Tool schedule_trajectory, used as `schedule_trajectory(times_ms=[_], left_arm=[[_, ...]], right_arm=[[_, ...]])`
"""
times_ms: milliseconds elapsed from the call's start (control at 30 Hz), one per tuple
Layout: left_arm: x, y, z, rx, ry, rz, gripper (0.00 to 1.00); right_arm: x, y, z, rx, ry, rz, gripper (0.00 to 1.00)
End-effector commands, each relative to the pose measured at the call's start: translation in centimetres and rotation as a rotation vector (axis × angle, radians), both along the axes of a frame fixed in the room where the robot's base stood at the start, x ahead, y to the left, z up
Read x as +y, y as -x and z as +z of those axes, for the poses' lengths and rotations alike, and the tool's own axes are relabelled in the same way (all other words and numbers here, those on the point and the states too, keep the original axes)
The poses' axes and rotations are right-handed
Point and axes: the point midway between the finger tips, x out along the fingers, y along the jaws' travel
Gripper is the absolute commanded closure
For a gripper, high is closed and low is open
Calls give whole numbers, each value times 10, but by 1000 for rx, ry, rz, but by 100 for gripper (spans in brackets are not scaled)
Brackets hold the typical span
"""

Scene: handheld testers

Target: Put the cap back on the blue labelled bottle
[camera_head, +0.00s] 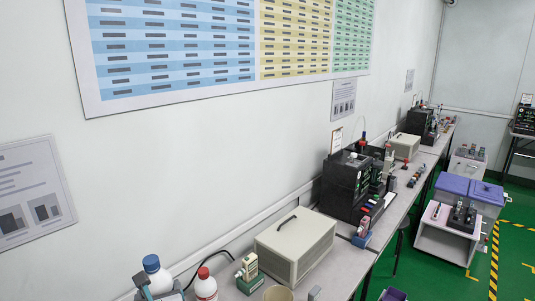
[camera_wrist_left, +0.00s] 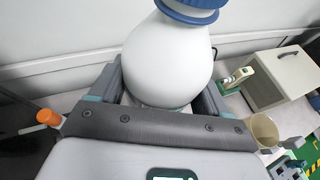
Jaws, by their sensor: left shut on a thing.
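The white bottle (camera_head: 157,280) stands at the lower left of the head view with a blue cap (camera_head: 151,262) on its top. Its label is hidden. My left gripper (camera_wrist_left: 158,98) is shut on this bottle, one finger on each side of the rounded white body. In the left wrist view the blue cap (camera_wrist_left: 188,8) is cut off by the top edge, so its seating cannot be judged fully. A grey tip right of the cup, seemingly my right gripper (camera_head: 314,293), shows only in part; its jaws cannot be read.
A red-capped white bottle (camera_head: 205,286) stands close right of the held one. Beyond are a green and cream tester (camera_head: 248,270), a beige box (camera_head: 294,244) and a tan cup (camera_head: 278,293). An orange-capped item (camera_wrist_left: 47,117) is at left. The wall runs behind.

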Motion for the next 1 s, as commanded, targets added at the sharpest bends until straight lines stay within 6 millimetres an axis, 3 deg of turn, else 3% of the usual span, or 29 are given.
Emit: schedule_trajectory(times_ms=[100,200,400,1000], left_arm=[[-41,32,-7,1,-2,-103,78],[-59,59,-16,1,-2,-154,78],[-61,91,-31,0,-1,-168,78],[-60,91,-29,-3,1,-145,78]], right_arm=[[0,0,0,0,0,0,11],[0,0,0,0,0,0,11],[0,0,0,0,0,0,11],[0,0,0,0,0,0,11]])
